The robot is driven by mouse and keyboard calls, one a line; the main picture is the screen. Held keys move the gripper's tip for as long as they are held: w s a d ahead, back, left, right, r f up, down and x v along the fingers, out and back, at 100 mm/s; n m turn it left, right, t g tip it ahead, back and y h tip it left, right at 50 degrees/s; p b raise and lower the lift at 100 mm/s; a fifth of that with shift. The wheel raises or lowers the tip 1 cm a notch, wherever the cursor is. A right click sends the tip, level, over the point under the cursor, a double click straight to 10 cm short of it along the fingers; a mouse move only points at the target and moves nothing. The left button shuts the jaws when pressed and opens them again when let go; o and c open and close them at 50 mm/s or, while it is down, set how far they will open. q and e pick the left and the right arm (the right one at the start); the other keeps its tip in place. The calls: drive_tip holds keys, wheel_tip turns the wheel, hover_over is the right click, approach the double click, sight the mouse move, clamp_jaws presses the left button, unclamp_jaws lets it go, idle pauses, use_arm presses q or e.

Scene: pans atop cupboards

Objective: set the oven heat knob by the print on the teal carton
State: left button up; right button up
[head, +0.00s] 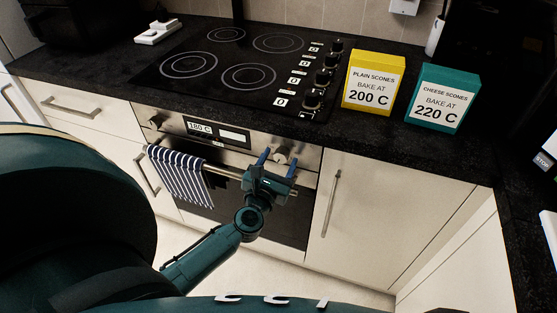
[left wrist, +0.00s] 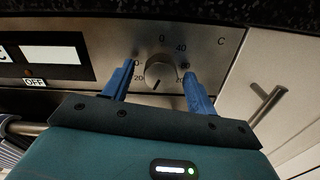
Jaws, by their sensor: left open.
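The teal carton (head: 441,98) stands on the counter at the right and reads "CHEESE SCONES BAKE AT 220 C". The oven heat knob (head: 283,156) is at the right of the oven's steel panel. The oven display (head: 200,127) reads 180 C. My left gripper (head: 277,160) is open in front of the panel. In the left wrist view its blue fingers (left wrist: 158,82) are on either side of the round knob (left wrist: 159,68), with gaps showing. The knob's dark mark points downward. The printed scale around it is partly hidden by the fingers. My right gripper is out of view.
A yellow carton (head: 374,82) left of the teal one reads "PLAIN SCONES BAKE AT 200 C". A black hob (head: 215,90) with several knobs lies above the oven.

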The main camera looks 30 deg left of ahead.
use_arm(q)
drive_tip(key=c, duration=1)
drive_tip(key=shift+m, duration=0.3)
drive_tip(key=shift+m+p, duration=0.55)
drive_tip(key=shift+m, duration=0.25)
drive_tip(key=shift+r+m+p, duration=0.1)
drive_tip(key=shift+m+p, duration=0.35)
drive_tip(key=shift+m, duration=0.75)
drive_tip(key=m+p, duration=0.1)
drive_tip(key=m, duration=0.1)
drive_tip(key=shift+m, duration=1)
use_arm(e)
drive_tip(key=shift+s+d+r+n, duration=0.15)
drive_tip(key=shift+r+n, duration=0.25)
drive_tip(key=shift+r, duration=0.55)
